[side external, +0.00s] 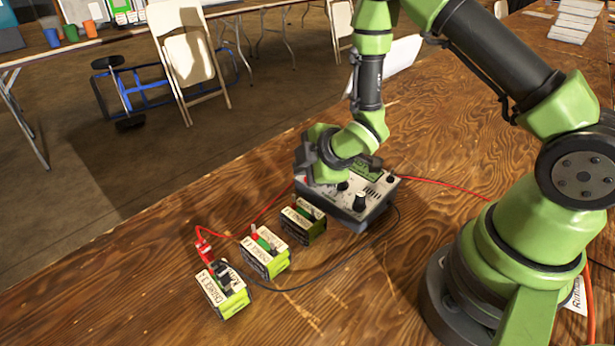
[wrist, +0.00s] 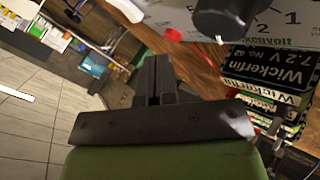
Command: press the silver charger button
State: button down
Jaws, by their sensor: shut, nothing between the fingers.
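The charger (side external: 378,203) is a grey-white box with a black knob (side external: 360,200) and a small green display, standing on the wooden table. My gripper (side external: 305,158) is over its far left edge, and my wrist hides part of its top. In the wrist view my gripper (wrist: 158,65) is shut and empty. Its fingertips point toward the charger's edge, near a red part (wrist: 173,34). The charger's pale face (wrist: 178,17) and black knob (wrist: 224,18) show at the top. A small silver tip (wrist: 219,40) shows below the knob; I cannot tell whether it is the button. Contact cannot be told.
Several battery packs (side external: 265,255) stand in a row at the charger's front left. A red clip (side external: 203,246) and cable are at the leftmost pack. A black cable (side external: 320,278) curves across the table.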

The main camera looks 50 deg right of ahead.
jog(key=shift+d+f, duration=0.1)
jog(key=shift+f, duration=0.45)
dwell(0.5)
jog(key=shift+r, duration=0.8)
jog(key=shift+r, duration=0.1)
jog(key=shift+a+r, duration=0.2)
jog(key=shift+r, duration=0.6)
jog(key=shift+a+r, duration=0.2)
jog(key=shift+r, duration=0.55)
jog(key=shift+a+r, duration=0.2)
jog(key=shift+r, duration=0.6)
